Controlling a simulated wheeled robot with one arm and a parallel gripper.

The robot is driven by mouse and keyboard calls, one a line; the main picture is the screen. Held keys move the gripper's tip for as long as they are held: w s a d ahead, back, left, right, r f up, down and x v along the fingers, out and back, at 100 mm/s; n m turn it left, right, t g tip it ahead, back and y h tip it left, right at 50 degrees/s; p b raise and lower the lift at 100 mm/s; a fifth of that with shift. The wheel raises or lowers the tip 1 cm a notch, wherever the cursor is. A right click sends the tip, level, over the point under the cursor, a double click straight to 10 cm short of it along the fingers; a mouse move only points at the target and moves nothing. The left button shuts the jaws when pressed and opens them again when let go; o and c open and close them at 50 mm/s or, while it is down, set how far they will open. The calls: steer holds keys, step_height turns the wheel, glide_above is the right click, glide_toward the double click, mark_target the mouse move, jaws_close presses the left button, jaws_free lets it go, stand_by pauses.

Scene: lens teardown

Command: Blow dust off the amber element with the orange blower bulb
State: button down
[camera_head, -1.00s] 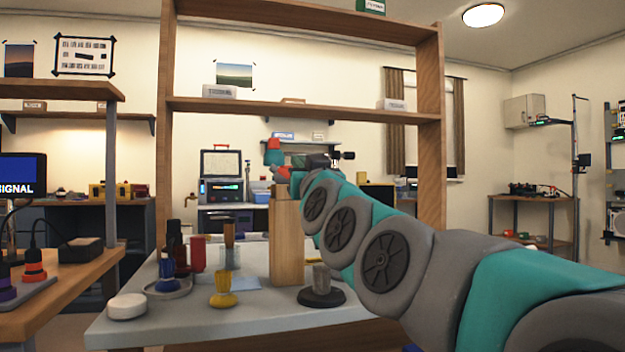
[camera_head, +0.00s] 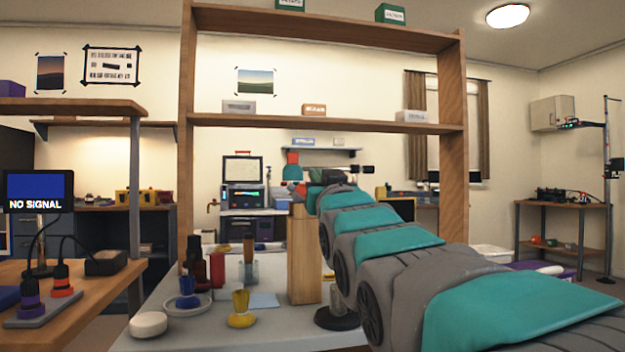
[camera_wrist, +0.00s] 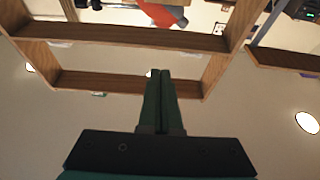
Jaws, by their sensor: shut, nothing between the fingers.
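My gripper (camera_wrist: 160,90) shows in the wrist view as two dark green fingers pressed together with nothing between them. In the head view my arm reaches over the grey table (camera_head: 190,335), and its far end is small, so the fingers are not clear. A red-orange shape (camera_wrist: 163,14) sits at the top edge of the wrist view beyond the fingertips; I cannot tell whether it is the blower bulb. In the head view a red-and-teal thing (camera_head: 292,158) shows just left of my arm's end. I cannot make out the amber element.
A tall wooden block (camera_head: 304,260) stands on the table beside my arm. Left of it are a yellow brush-like piece (camera_head: 241,310), a blue one (camera_head: 187,290), red cylinders (camera_head: 217,268) and a white puck (camera_head: 148,324). A wooden shelf frame (camera_head: 186,130) rises over the table.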

steer(key=shift+w, duration=0.1)
steer(key=x, duration=0.3)
steer(key=f+x, duration=0.1)
steer(key=x, duration=0.5)
steer(key=shift+w+a+f, duration=0.15)
steer(key=shift+w+f, duration=0.15)
steer(key=shift+f, duration=1.05)
steer(key=shift+f+b, duration=0.6)
steer(key=shift+f, duration=0.4)
